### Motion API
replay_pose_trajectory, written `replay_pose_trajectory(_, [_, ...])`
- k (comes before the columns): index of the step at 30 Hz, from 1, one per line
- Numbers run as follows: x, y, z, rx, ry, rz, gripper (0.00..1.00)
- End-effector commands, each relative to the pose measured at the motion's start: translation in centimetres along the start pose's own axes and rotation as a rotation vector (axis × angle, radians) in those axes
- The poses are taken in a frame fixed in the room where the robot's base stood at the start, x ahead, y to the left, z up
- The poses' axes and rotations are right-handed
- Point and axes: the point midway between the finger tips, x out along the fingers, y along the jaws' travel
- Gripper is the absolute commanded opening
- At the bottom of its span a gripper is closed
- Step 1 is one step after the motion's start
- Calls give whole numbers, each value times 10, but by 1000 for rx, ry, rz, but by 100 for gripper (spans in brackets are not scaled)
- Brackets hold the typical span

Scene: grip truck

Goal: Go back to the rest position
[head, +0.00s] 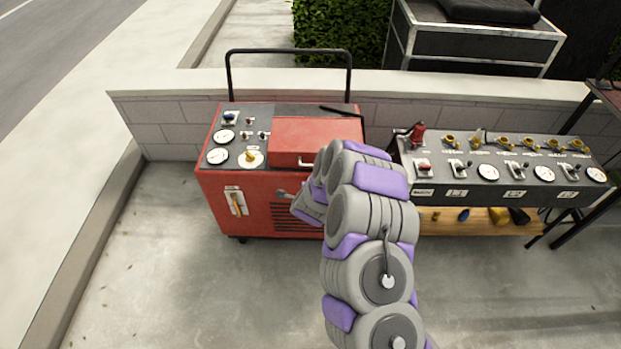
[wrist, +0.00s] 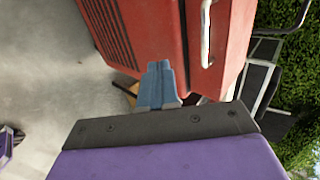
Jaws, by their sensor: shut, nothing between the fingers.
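My gripper (wrist: 158,68) shows in the wrist view as two blue-grey fingers pressed together with nothing between them. Beyond the fingertips is the red machine (wrist: 150,30), its vent slots at the left and a metal handle on its right side. In the head view my purple and grey arm reaches up the middle, in front of the right side of the red machine (head: 262,210). The gripper's fingertips are hidden there behind the arm.
A panel table (head: 480,195) with gauges, switches and yellow valves stands to the right. A low block wall (head: 170,125) runs behind both. A wheeled case (head: 470,45) and a hedge (head: 340,25) lie beyond. The concrete floor (head: 180,290) at the front left is clear.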

Motion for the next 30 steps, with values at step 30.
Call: replay_pose_trajectory(30, [-218,-69,50,-625,-515,190,0])
